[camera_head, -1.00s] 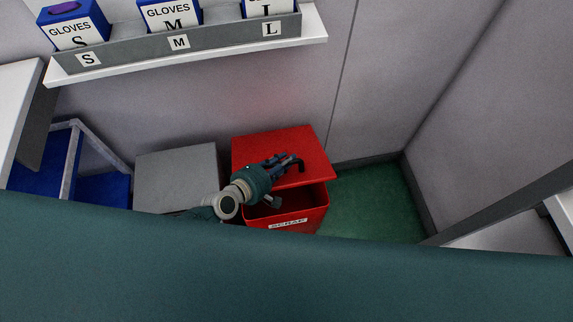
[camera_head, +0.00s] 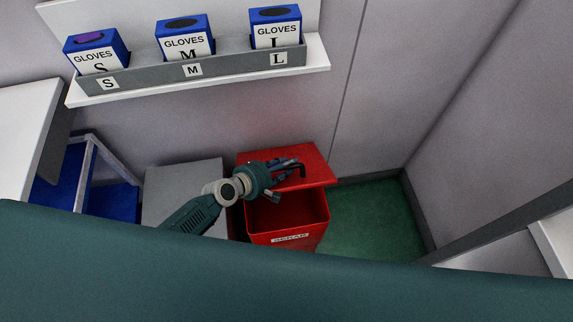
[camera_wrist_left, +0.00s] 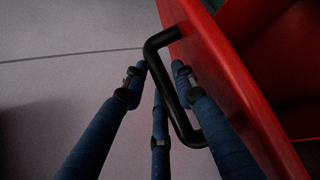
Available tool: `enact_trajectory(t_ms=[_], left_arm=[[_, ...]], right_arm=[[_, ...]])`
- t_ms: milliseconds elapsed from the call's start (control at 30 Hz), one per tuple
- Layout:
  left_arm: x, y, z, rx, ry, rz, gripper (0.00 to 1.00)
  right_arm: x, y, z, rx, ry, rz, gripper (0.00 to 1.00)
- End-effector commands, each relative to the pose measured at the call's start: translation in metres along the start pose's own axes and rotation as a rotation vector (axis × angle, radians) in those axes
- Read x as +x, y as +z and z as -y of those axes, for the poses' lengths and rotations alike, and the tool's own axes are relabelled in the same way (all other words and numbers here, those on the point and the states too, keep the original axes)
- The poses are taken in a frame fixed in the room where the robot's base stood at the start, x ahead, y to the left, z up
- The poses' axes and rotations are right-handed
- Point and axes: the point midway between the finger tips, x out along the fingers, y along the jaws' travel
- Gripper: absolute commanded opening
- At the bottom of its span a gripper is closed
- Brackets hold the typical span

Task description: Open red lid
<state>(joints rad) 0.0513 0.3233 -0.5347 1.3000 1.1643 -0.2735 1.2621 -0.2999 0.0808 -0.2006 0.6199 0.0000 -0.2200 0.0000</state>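A red bin (camera_head: 290,243) with a label on its front stands by the wall in the head view. Its red lid (camera_head: 310,165) is raised and tilted, and the dark opening shows below it. My left gripper (camera_head: 287,168) is at the lid's black handle (camera_head: 300,171). In the left wrist view the handle (camera_wrist_left: 169,90) runs between the spread blue fingers of the left gripper (camera_wrist_left: 160,68). The fingers stand apart; firm contact with the handle is not clear. The lid (camera_wrist_left: 215,75) shows to the right. My right gripper is not in view.
A grey box (camera_head: 183,188) stands left of the bin. A shelf with several glove boxes (camera_head: 185,38) hangs above. A blue cart (camera_head: 65,185) is at the left. Green floor (camera_head: 375,222) is clear right of the bin.

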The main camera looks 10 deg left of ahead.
Motion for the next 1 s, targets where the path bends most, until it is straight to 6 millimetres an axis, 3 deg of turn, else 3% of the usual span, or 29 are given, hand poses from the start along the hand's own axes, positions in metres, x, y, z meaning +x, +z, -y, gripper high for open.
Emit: enact_trajectory(t_ms=[267, 433, 800, 1000], left_arm=[[0.000, 0.001, 0.001, -0.003, -0.001, 0.002, 0.30], [-0.012, 0.001, 0.002, -0.003, -0.001, 0.003, 0.30], [-0.087, 0.000, 0.002, -0.001, -0.002, 0.000, 0.30], [-0.113, -0.001, 0.001, -0.001, -0.001, 0.000, 0.30]], right_arm=[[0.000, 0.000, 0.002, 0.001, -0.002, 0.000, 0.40], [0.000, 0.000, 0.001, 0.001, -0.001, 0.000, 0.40], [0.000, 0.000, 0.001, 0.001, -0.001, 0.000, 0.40], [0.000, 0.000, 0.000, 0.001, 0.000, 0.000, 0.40]])
